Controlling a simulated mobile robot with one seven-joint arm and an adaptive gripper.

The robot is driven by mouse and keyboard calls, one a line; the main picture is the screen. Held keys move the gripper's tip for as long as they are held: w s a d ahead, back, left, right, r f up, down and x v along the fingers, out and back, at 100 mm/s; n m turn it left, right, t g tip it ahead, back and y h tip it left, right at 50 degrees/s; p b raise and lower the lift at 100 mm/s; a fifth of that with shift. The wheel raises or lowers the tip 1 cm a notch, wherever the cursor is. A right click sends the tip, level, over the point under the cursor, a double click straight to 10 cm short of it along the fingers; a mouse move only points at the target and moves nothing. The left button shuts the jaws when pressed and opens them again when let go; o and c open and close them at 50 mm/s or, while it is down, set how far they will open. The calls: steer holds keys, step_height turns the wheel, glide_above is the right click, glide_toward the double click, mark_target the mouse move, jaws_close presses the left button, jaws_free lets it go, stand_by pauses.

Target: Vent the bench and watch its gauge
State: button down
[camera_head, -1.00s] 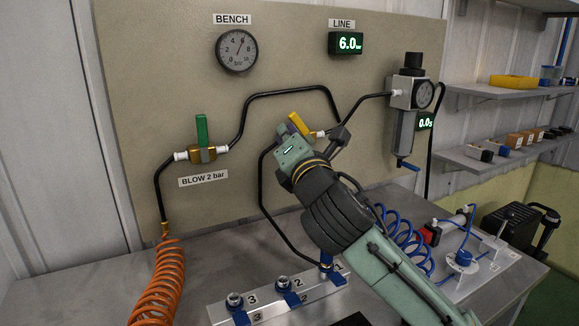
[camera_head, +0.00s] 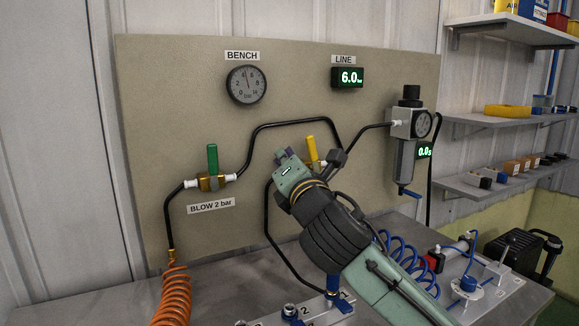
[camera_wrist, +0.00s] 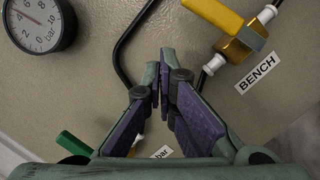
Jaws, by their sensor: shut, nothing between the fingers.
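The yellow-handled bench valve (camera_head: 312,152) stands on the panel's pipe; in the wrist view its yellow handle (camera_wrist: 212,15) lies roughly crosswise to the pipe, beside the BENCH label (camera_wrist: 257,74). My gripper (camera_head: 284,160) is shut and empty, just left of the handle in the head view. In the wrist view its closed fingertips (camera_wrist: 160,75) are apart from the handle and hide part of the pipe. The round bench gauge (camera_head: 246,85) has its needle near 4 to 5 bar; it shows partly in the wrist view (camera_wrist: 38,22).
The green-handled blow valve (camera_head: 212,168) is left of my gripper, its handle upright. The LINE display (camera_head: 347,77) reads 6.0. The filter unit (camera_head: 408,125) is at right, with a 0.0 display. An orange coiled hose (camera_head: 172,298) hangs at left. Black pipes cross the panel.

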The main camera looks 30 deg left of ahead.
steer(key=s+r+b+v, duration=0.1)
steer(key=b+v, duration=0.2)
steer(key=v, duration=0.7)
steer(key=shift+a, duration=0.2)
stand_by(0.7)
